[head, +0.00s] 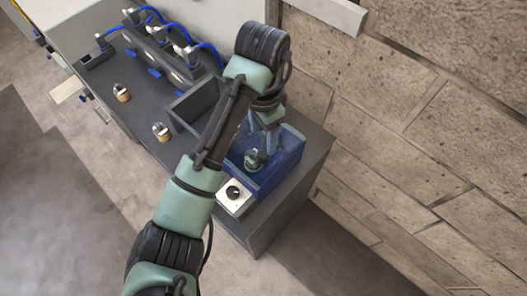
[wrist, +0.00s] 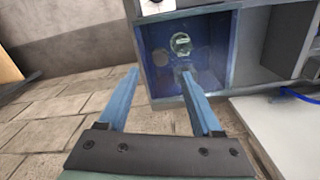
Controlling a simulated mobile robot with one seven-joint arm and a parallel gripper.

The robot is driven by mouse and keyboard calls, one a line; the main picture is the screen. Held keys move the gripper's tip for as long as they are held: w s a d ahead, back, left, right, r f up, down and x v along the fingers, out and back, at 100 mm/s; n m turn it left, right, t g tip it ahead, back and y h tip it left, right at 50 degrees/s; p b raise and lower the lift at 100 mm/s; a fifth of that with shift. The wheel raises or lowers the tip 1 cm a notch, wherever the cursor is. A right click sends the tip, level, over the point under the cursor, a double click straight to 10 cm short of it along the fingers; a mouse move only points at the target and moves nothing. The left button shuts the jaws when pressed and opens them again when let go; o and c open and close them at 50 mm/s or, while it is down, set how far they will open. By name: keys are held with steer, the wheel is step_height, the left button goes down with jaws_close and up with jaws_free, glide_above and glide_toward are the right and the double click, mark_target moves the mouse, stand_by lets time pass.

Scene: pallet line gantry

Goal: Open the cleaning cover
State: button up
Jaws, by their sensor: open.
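The cleaning cover (head: 285,170) looks like a see-through blue box at the right end of the dark bench. In the wrist view it is a blue pane (wrist: 210,65) in a grey frame. A pale green round piece (wrist: 181,43) shows in or behind the pane; I cannot tell which. My gripper (head: 268,122) is over the cover, fingers pointing down at it. In the wrist view my gripper (wrist: 158,72) is open with nothing between its blue fingers. The right fingertip overlaps the pane's lower part; I cannot tell whether it touches. My arm hides part of the cover.
A white box with a black knob (head: 234,192) stands beside the cover. An open grey bin (head: 190,105) is behind my arm. Two brass-coloured cylinders (head: 161,131) and a row of blue-cabled fixtures (head: 165,45) are to the left.

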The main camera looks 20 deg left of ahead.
mark_target(263, 154)
step_height(263, 154, down, 8)
steer(key=shift+r+p, duration=0.25)
steer(key=shift+p, duration=0.05)
jaws_close()
stand_by(1.3)
